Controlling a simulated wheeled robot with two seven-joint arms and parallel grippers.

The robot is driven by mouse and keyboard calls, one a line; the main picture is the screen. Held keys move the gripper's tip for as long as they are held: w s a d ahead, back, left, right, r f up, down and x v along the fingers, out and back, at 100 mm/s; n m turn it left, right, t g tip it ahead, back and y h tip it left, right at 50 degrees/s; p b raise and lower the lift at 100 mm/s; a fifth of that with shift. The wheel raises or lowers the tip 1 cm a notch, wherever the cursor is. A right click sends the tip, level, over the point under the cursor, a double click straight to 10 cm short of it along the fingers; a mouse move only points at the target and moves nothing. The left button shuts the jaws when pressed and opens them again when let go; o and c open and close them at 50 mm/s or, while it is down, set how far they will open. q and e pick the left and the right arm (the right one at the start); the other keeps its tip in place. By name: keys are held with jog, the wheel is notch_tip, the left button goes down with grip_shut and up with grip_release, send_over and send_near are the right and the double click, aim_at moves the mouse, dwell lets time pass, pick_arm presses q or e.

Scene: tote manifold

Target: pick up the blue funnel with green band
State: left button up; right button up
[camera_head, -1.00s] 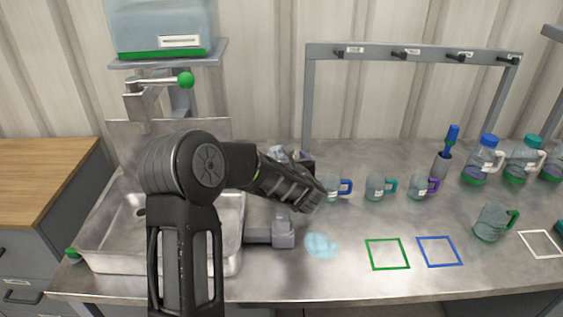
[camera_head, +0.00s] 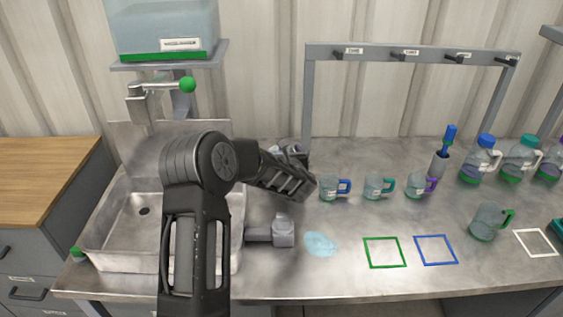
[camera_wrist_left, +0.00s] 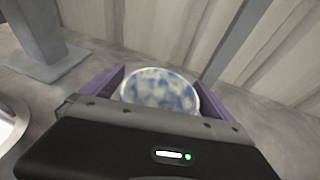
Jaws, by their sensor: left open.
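In the left wrist view, a round, mottled blue and white thing with a pale rim (camera_wrist_left: 160,92) lies between the fingers of my left gripper (camera_wrist_left: 158,76). It may be the funnel. I see no green band on it, and its lower part is hidden behind the gripper body. The gripper is open, with a finger on either side; whether they touch it I cannot tell. In the head view, my own forearm covers most of the left gripper (camera_head: 297,152), behind the bench's middle. My right gripper is not in view.
A steel sink (camera_head: 130,258) is at left, under a tap with a green knob (camera_head: 187,84). Mugs (camera_head: 330,188) and bottles (camera_head: 478,160) line the right. A hook rack (camera_head: 430,49) stands behind. Coloured square outlines (camera_head: 385,266) and a pale blue puddle (camera_head: 319,244) lie in front.

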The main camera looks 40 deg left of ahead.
pick_arm(q)
jog(key=shift+c, duration=0.6)
jog(key=c, duration=1.3)
jog(key=shift+r, duration=0.15)
notch_tip(320, 180, up, 10)
jog(key=shift+f+b, duration=0.15)
jog(key=shift+b, duration=0.65)
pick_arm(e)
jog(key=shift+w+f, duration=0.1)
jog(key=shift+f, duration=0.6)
pick_arm(q)
jog(key=shift+s, duration=0.1)
